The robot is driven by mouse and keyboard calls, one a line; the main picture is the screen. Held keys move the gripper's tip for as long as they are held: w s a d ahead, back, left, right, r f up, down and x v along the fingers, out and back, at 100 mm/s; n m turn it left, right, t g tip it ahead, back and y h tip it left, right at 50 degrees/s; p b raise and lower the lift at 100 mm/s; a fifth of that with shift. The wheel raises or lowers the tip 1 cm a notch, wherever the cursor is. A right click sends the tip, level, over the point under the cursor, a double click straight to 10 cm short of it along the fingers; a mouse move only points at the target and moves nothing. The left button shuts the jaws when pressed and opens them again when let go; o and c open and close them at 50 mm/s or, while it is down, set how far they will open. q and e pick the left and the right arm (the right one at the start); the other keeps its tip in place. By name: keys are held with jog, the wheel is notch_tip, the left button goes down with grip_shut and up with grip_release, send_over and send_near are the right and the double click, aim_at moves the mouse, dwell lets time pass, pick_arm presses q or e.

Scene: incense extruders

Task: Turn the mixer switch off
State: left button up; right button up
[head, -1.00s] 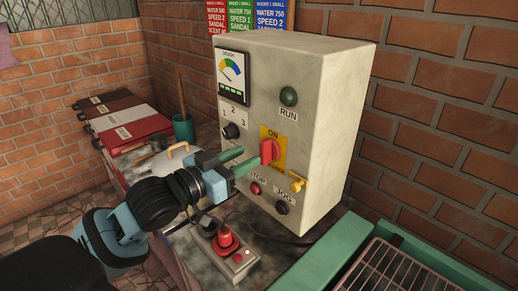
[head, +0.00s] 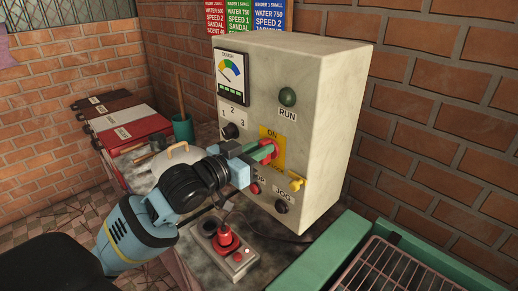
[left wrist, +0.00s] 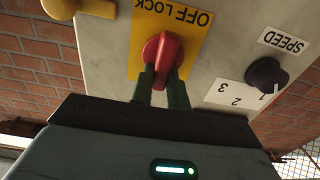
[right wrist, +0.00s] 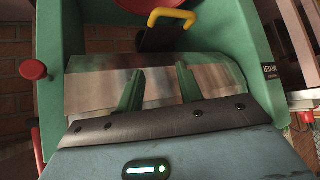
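The mixer switch (head: 265,148) is a red rotary handle on a yellow ON / OFF LOCK plate (head: 279,141), on the front of a grey control box (head: 318,110). My left gripper (head: 272,150) is at the switch, its green fingers on either side of the handle. In the left wrist view the red switch (left wrist: 160,57) stands between the close-set fingers, which appear closed on it; the handle points roughly up and down there. My right gripper (right wrist: 157,85) is open and empty, in front of a green machine (right wrist: 235,35) with a yellow handle (right wrist: 172,16).
A yellow lever (head: 298,183), a red stop button (head: 255,188) and a black jog button (head: 281,206) sit close below the switch. A speed knob (head: 230,131) is left of it. A pedestal with a red button (head: 226,238) stands below on the table.

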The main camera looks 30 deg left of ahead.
pick_arm(q)
grip_shut()
pick_arm(e)
jog(key=shift+w+r, duration=0.1)
